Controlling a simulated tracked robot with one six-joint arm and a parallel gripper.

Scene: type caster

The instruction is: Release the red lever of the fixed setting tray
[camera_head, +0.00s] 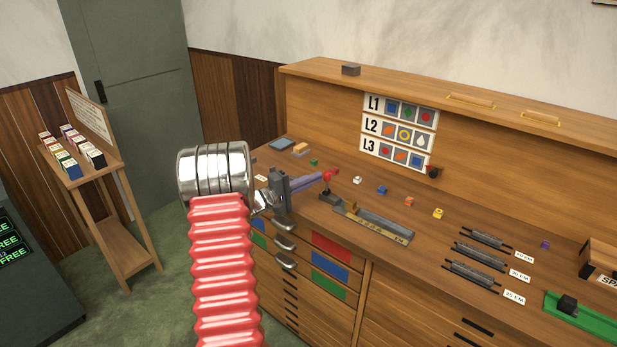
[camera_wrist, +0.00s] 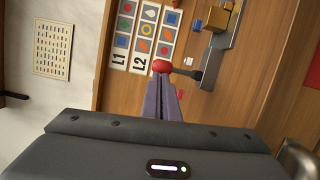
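The fixed setting tray (camera_head: 378,224) is a long grey metal channel on the bench top, with a yellowish marked front edge. Its red lever (camera_head: 327,175) has a round red knob at the tray's left end. In the wrist view the knob (camera_wrist: 162,66) sits on a dark rod reaching toward the tray (camera_wrist: 222,45). My gripper (camera_head: 318,179) has its purple-grey fingers close together, with nothing visible between them. Their tips (camera_wrist: 163,78) are right at the knob. I cannot tell whether they touch it.
Small coloured blocks (camera_head: 382,190) lie in a row behind the tray. An L1–L3 symbol board (camera_head: 398,131) hangs on the bench's back panel. Dark slotted holders (camera_head: 478,255) lie to the right. A side stand (camera_head: 118,190) with boxes is at the left.

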